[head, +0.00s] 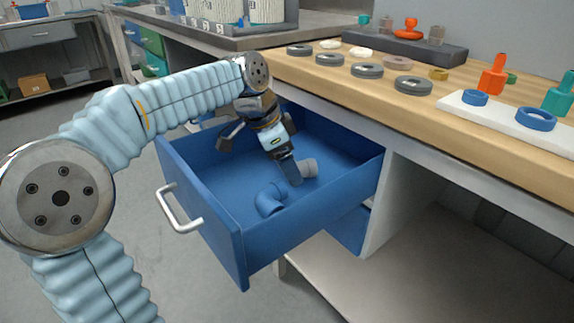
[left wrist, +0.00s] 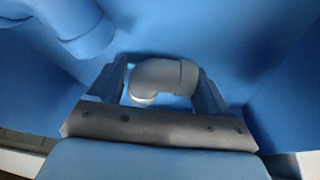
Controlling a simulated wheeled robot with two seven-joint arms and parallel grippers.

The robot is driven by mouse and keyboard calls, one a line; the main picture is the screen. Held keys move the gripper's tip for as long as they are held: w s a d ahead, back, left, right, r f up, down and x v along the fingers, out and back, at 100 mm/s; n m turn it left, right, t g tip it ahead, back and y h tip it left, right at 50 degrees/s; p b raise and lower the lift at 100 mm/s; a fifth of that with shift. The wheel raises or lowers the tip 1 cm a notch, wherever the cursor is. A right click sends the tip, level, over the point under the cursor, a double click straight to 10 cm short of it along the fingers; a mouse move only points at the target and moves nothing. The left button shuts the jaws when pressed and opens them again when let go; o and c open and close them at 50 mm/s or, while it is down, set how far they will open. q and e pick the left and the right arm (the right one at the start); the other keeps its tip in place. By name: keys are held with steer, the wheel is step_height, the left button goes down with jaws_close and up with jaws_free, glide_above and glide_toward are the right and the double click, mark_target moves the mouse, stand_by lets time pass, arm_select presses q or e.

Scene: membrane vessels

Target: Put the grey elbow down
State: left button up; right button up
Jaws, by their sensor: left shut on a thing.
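The grey elbow (head: 308,167) is inside the open blue drawer (head: 220,185), at the tip of my left gripper (head: 293,172). In the left wrist view the grey elbow (left wrist: 162,78) lies between the two fingers of my left gripper (left wrist: 162,90), which is shut on it. The gripper points down into the drawer. I cannot tell whether the elbow touches the drawer floor. A blue elbow (head: 270,199) lies on the drawer floor close by, nearer the drawer front; it also shows in the left wrist view (left wrist: 85,30). My right gripper is not in view.
The drawer has a silver handle (head: 180,212) and raised walls around the gripper. The wooden worktop (head: 450,105) above holds several grey rings, a white board (head: 500,112) with blue rings and plugs, and a dark block (head: 405,46). The drawer floor left of the gripper is clear.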

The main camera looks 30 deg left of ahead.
arm_select(q)
steer(key=shift+f, duration=0.15)
steer(key=o, duration=1)
steer(key=shift+s+r, duration=0.1)
steer(key=shift+r, duration=0.55)
steer(key=p+v, duration=0.3)
steer(key=v, duration=0.8)
steer(key=shift+a, duration=0.1)
